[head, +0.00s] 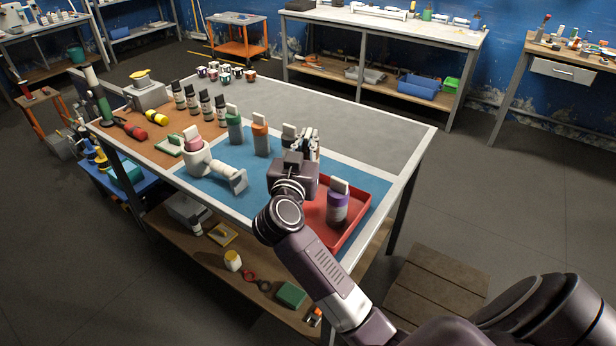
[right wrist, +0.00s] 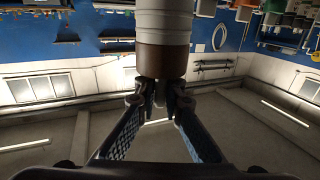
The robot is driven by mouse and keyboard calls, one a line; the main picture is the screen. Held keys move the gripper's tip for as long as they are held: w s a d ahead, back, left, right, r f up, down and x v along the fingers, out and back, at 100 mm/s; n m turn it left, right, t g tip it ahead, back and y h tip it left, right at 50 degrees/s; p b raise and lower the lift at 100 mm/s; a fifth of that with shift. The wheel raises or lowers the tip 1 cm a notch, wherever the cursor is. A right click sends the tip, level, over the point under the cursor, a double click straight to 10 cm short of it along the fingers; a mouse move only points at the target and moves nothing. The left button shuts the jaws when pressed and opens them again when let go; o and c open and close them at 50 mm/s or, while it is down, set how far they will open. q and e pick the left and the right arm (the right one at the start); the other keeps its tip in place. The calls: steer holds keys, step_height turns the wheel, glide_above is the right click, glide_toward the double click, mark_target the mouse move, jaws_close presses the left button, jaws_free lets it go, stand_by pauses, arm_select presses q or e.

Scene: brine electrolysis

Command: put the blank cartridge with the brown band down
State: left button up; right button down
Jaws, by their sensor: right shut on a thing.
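My right gripper (head: 306,140) is over the blue mat (head: 215,190) on the workbench, near its right part. In the right wrist view, the right gripper (right wrist: 163,98) is shut on the blank cartridge with the brown band (right wrist: 162,62). Its fingertips pinch the brown end, and the white body (right wrist: 164,20) runs out of the picture's top. In the head view, my gripper and wrist hide most of the cartridge, and I cannot tell whether it touches the mat. My left gripper is not in view.
A green cartridge (head: 234,128) and an orange cartridge (head: 260,138) stand left of the gripper. A purple-banded cartridge (head: 337,206) stands in the red tray (head: 361,228) at right. A white fitting (head: 222,178) lies on the mat.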

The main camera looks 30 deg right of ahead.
step_height(320, 180, down, 10)
steer(key=shift+r+b, duration=0.2)
steer(key=shift+b, duration=0.6)
steer(key=c, duration=2.1)
jaws_free()
steer(key=shift+f, duration=0.15)
steer(key=shift+s+a, duration=0.1)
steer(key=shift+v, duration=5.95)
